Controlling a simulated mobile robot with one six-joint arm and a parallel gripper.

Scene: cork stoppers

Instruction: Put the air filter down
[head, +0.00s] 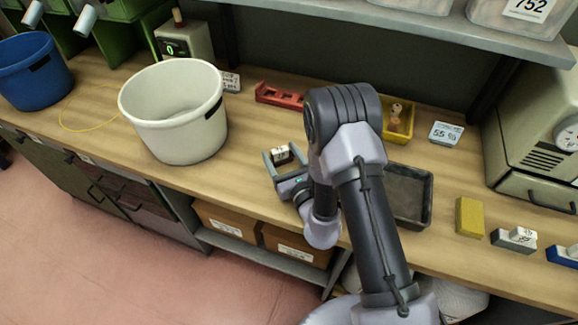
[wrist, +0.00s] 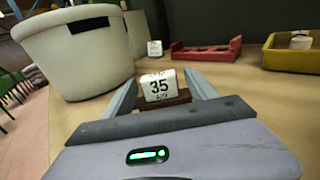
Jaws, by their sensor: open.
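My gripper (head: 279,156) is open, low over the front half of the wooden bench, right of the white bucket. Its two fingers also show in the wrist view (wrist: 162,82). A small brown piece with a white label reading "35" (wrist: 158,87) sits on the bench between or just beyond the fingertips; it also shows in the head view (head: 282,153). I cannot tell whether a finger touches it. I cannot tell which thing, if any, is the air filter.
The white bucket (head: 172,118) stands close on the left. A red holder (head: 279,96) and a yellow bin (head: 398,121) are behind. A dark tray (head: 408,196) and a yellow block (head: 469,217) are to the right. A shelf (head: 420,30) overhangs the back.

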